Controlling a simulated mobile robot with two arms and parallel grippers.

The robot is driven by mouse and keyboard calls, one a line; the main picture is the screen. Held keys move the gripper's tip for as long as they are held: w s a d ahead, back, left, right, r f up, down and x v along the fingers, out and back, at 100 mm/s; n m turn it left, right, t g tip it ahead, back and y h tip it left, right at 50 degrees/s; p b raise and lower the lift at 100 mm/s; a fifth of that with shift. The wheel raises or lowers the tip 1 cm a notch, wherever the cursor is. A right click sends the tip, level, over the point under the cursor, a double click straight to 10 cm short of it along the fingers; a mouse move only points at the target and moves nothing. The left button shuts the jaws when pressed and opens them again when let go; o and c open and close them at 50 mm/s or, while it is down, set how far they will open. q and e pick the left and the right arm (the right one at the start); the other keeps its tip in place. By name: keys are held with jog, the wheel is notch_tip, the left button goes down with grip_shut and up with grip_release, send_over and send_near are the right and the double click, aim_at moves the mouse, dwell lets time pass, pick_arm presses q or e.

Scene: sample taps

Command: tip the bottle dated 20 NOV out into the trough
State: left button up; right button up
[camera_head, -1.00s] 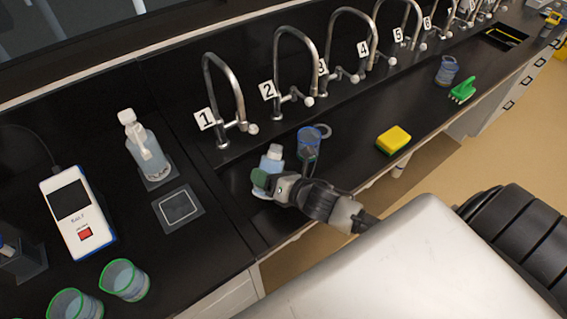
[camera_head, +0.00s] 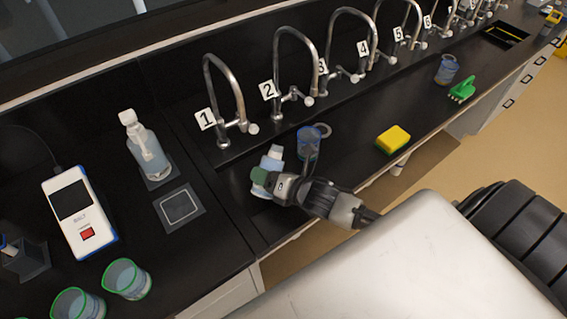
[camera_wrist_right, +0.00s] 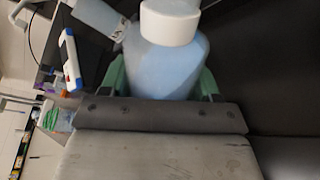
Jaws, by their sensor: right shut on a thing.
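A pale blue bottle with a white cap (camera_head: 271,161) is in my right gripper (camera_head: 268,181), below tap 1 and tap 2, over the left end of the black trough (camera_head: 350,152). In the right wrist view the bottle (camera_wrist_right: 168,62) sits between the green fingers, which are shut on its sides, and its cap is on. No date shows on the visible side, so I cannot tell whether it is the 20 NOV one. I cannot tell whether its base touches the trough floor. My left gripper is not in view.
A blue beaker (camera_head: 308,143) stands just right of the held bottle. A yellow sponge (camera_head: 393,139), a green brush (camera_head: 462,90) and another blue container (camera_head: 446,70) lie farther right. A wash bottle (camera_head: 146,150), a meter (camera_head: 80,212) and green-rimmed beakers (camera_head: 127,279) stand left. Numbered taps (camera_head: 240,95) arch behind.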

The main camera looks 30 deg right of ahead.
jog(key=shift+s+a+r, duration=0.1)
jog(key=shift+s+r, duration=0.05)
jog(key=shift+r, duration=0.1)
jog(key=shift+m, duration=0.3)
jog(key=shift+r+p, duration=0.15)
jog(key=shift+p, duration=0.25)
jog(key=shift+a, duration=0.15)
jog(key=shift+m, duration=0.3)
jog(key=shift+s+a+g+y, duration=0.1)
jog(key=shift+g+y, duration=0.2)
jog(key=shift+f+m, duration=0.2)
jog(key=shift+m, duration=0.1)
